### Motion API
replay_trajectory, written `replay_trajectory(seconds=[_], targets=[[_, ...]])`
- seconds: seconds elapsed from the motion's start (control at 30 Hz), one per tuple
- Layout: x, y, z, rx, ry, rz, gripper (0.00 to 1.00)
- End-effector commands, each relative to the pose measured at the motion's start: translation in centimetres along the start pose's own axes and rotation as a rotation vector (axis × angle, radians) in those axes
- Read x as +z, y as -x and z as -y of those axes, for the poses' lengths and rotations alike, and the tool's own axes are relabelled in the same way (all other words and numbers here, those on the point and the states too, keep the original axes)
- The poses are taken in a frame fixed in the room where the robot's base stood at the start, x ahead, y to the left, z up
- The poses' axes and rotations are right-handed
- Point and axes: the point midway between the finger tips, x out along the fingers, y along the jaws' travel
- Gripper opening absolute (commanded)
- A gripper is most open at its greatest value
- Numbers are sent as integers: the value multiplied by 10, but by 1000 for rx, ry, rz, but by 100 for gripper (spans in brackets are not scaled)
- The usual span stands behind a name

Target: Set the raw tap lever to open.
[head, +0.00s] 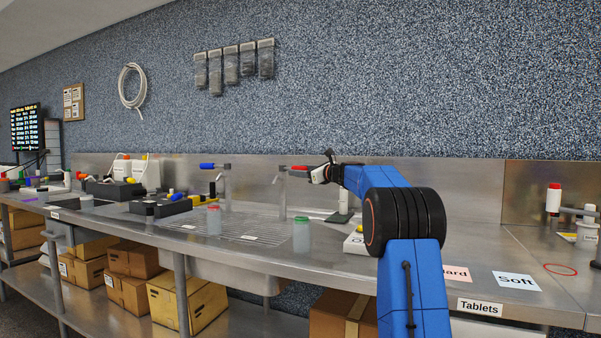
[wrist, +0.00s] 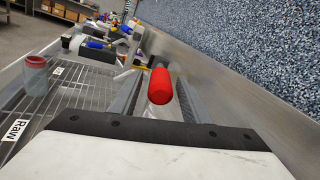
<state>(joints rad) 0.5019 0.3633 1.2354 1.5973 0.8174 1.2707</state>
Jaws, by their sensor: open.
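The raw tap's red lever (head: 299,168) points right from the top of the metal tap (head: 282,194), toward my gripper (head: 317,172). In the wrist view the red lever (wrist: 161,86) is seen nearly end-on, between the two grey fingers of my gripper (wrist: 155,92). The fingers are open, one on each side of it; I cannot tell whether either touches it. A "Raw" label (wrist: 17,130) lies on the drain grid by this tap. The tap's lower body is mostly hidden in the wrist view.
A second tap with a blue lever (head: 209,166) stands to the left. Jars with a red lid (head: 213,221) and a green lid (head: 302,236) stand near the drain grid (head: 222,228). The steel backsplash (head: 455,183) runs close behind the tap.

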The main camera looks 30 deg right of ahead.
Motion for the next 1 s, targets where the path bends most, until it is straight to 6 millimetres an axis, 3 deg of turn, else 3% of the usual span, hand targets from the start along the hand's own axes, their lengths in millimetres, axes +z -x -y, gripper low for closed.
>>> replay_trajectory(seconds=[0.1,0.13,0.3,0.63,1.0], targets=[[0,0,0,0,0,0,43],[0,0,0,0,0,0,38],[0,0,0,0,0,0,0],[2,-1,-4,-23,-1,-5,0],[8,-3,-19,-165,0,-39,0]])
